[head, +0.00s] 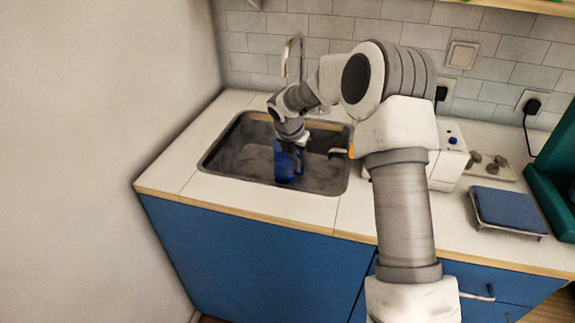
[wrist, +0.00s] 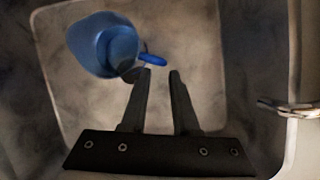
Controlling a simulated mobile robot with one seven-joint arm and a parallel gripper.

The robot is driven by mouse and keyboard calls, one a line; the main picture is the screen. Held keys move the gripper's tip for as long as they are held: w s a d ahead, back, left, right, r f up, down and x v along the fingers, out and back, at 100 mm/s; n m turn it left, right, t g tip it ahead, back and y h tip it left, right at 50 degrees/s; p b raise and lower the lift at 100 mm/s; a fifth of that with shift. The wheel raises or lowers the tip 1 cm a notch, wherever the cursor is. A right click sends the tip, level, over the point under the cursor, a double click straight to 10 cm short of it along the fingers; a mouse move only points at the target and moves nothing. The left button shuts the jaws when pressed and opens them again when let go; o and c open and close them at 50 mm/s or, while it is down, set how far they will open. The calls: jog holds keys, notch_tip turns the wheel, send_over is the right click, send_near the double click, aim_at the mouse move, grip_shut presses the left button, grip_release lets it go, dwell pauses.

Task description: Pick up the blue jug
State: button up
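The blue jug (head: 288,162) is in the sink (head: 222,152), below my gripper in the head view. In the wrist view the jug (wrist: 103,45) is at the upper left, seen from above with its open mouth showing and its handle (wrist: 151,59) pointing right. My gripper (wrist: 160,72) is open, with a gap between its two dark fingers. The left fingertip is at or just by the handle; I cannot tell whether they touch.
A chrome tap (head: 292,58) rises behind the sink. A white appliance (head: 448,155) stands right of the sink, partly behind my arm. A blue-topped scale (head: 508,209) lies further right. The counter left of the sink is clear.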

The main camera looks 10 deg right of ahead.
aim_at(290, 162)
jog(key=b+x, duration=0.1)
jog(key=x, duration=0.4)
jog(key=shift+d, duration=0.15)
jog(key=shift+s+r, duration=0.1)
grip_shut()
dwell(1.1)
